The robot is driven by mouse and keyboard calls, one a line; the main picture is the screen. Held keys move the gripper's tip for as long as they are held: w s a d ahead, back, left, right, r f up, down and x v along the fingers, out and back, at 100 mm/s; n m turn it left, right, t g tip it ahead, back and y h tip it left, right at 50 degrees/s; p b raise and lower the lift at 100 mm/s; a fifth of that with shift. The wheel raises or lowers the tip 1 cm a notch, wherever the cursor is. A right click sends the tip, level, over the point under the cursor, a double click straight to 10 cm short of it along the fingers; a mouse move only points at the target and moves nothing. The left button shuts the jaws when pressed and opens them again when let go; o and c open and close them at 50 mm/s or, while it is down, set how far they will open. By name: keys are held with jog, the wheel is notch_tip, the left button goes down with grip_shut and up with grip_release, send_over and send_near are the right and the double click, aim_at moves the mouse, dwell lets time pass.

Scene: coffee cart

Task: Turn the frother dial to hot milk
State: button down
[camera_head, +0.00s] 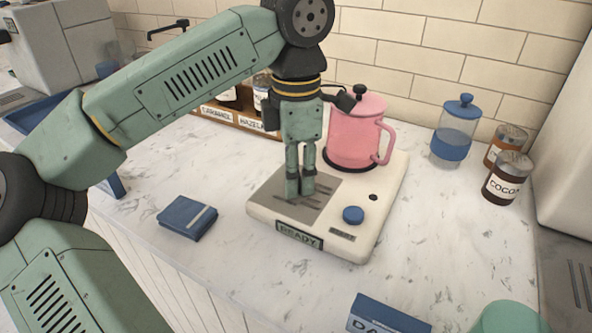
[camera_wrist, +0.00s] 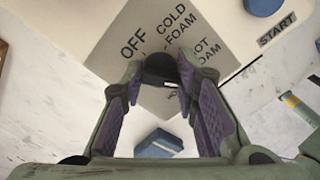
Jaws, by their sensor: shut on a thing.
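The frother is a cream base (camera_head: 265,208) with a grey panel, and a pink lidded jug (camera_head: 353,135) stands on its back part. My gripper (camera_head: 300,188) points down over the grey panel. In the wrist view my gripper (camera_wrist: 163,72) is shut on the black dial (camera_wrist: 160,67). The labels OFF, COLD FOAM and a partly covered HOT FOAM (camera_wrist: 204,53) show around the dial. Another label is mostly hidden by the fingers. I cannot tell which label the dial points at. In the head view my fingers hide the dial.
A blue button (camera_head: 353,214) and a READY display (camera_head: 299,236) are at the base's front. A folded blue cloth (camera_head: 187,217) lies to the left. A blue-lidded jar (camera_head: 456,130) and a cocoa jar (camera_head: 508,178) stand at right. A bottle rack (camera_head: 239,119) is behind my gripper.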

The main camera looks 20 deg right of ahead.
jog(key=m, duration=0.6)
jog(key=shift+m, duration=0.3)
dwell(0.4)
jog(key=c, duration=1.2)
grip_release()
jog(key=shift+c, duration=0.2)
jog(key=shift+r, duration=0.1)
notch_tip(320, 180, up, 12)
